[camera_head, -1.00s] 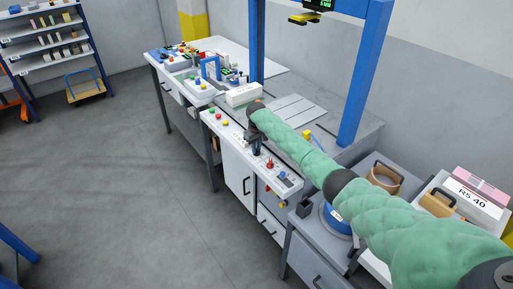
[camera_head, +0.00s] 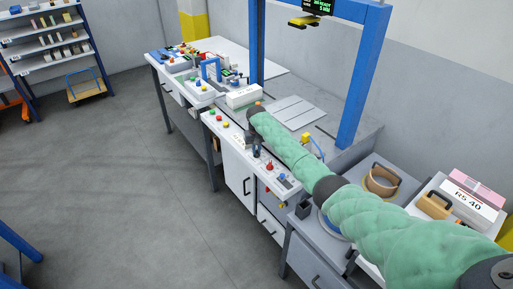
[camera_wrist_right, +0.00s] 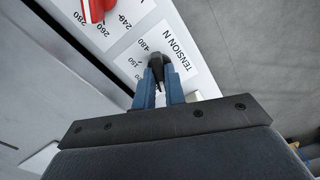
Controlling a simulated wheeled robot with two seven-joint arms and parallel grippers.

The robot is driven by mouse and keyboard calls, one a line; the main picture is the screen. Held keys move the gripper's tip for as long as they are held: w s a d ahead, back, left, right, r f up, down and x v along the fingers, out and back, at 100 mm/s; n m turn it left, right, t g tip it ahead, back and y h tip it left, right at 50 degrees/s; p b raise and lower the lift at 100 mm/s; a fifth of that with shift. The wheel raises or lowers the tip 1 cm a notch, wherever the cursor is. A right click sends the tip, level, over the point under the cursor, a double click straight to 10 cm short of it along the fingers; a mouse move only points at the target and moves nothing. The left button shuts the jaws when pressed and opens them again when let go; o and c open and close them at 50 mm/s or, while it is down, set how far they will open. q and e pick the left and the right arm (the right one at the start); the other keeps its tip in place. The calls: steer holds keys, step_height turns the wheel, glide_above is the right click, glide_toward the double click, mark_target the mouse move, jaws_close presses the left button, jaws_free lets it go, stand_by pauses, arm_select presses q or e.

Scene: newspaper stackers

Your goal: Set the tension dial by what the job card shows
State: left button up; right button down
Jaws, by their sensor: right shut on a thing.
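The tension dial (camera_wrist_right: 155,61) is a small black knob on a white plate printed "TENSION N", with 120, 150 and 180 readable beside it. My right gripper (camera_wrist_right: 158,80) is shut on the dial, its blue fingers on either side. In the head view my right gripper (camera_head: 256,150) is over the front control panel (camera_head: 226,131), and the dial is hidden there. I cannot make out the dial's pointer. No card I can surely call the job card shows. My left gripper is out of view.
A red knob (camera_wrist_right: 96,9) with a 240 to 280 scale sits beside the tension plate. Several buttons (camera_head: 218,119) line the panel. A blue frame (camera_head: 364,80) carries a small screen (camera_head: 318,6). A white "RS 40" label (camera_head: 474,207) stands at right.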

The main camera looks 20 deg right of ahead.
steer(key=shift+r+m+p, duration=0.1)
steer(key=shift+m+p, duration=0.75)
steer(key=shift+m, duration=1.15)
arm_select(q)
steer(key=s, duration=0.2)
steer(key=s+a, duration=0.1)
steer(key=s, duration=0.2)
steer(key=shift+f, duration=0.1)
arm_select(e)
steer(key=shift+w, duration=0.1)
steer(key=c, duration=1.5)
jaws_free()
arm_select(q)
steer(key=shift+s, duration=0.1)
arm_select(e)
steer(key=shift+o, duration=0.2)
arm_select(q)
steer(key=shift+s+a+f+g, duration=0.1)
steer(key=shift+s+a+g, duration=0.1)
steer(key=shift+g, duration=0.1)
